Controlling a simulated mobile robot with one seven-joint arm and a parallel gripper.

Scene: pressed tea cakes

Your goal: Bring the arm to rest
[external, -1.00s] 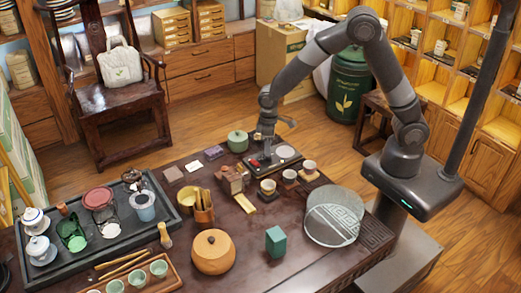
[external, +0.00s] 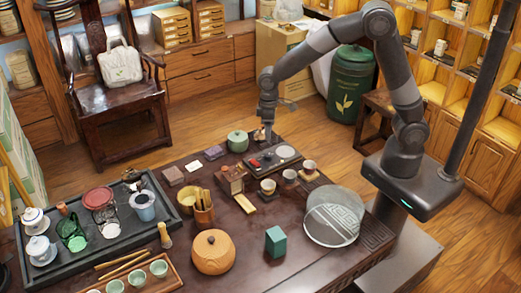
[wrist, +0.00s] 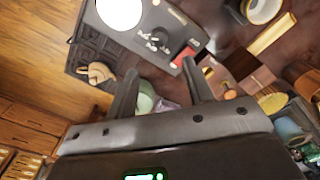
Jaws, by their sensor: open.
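My gripper (external: 267,136) hangs from my bent arm over the far edge of the dark table, pointing down. It is just above the dark scale-like tray (external: 258,171), which carries a white disc (external: 286,152) and a small red item (external: 254,163). In the wrist view, my gripper (wrist: 162,70) has its two fingers spread with nothing held between them. The red item (wrist: 183,57) and the white disc (wrist: 120,12) lie beyond the fingertips.
A green lidded jar (external: 238,141) stands left of my gripper. A wooden chair (external: 115,90) is at back left. The air above the table is clear.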

